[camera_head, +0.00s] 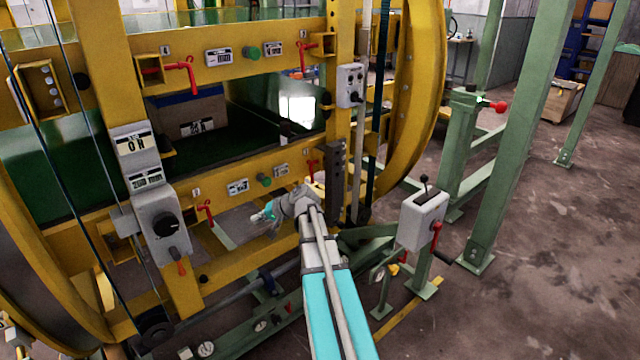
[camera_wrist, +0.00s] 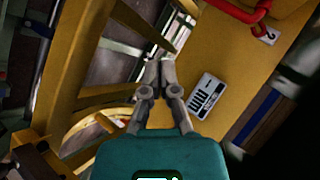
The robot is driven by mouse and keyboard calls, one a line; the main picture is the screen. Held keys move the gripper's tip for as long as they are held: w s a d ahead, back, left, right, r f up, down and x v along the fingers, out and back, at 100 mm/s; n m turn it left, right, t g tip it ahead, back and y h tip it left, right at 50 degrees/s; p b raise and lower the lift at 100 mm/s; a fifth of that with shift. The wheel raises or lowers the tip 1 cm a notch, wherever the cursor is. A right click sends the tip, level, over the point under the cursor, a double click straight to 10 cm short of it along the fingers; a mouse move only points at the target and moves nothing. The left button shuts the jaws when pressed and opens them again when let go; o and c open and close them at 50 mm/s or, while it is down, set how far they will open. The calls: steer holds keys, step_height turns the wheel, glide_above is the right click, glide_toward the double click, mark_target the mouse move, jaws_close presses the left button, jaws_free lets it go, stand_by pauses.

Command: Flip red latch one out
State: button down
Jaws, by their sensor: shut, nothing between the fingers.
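A white label plate (camera_wrist: 208,97) is right of the fingers.
Other red latches are on the upper beam's left (camera_head: 188,76) and right (camera_head: 304,52), and on the lower beam's right (camera_head: 312,166). A grey control box with a black knob (camera_head: 164,225) hangs at left. A lever box (camera_head: 423,219) stands right of my arm.

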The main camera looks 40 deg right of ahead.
steer(key=s+d+m+t+h+b, duration=0.1)
steer(key=d+m+t+b, duration=0.3)
steer(key=d, duration=1.2)
steer(key=s+d+m+t+h+b, duration=0.1)
steer(key=d+m+t+h+b, duration=0.3)
steer(key=d, duration=1.1)
steer(key=shift+s+d+m+b, duration=0.35)
steer(key=shift+m+b, duration=0.15)
steer(key=shift+r, duration=0.1)
steer(key=w, duration=1)
steer(key=shift+a, duration=0.3)
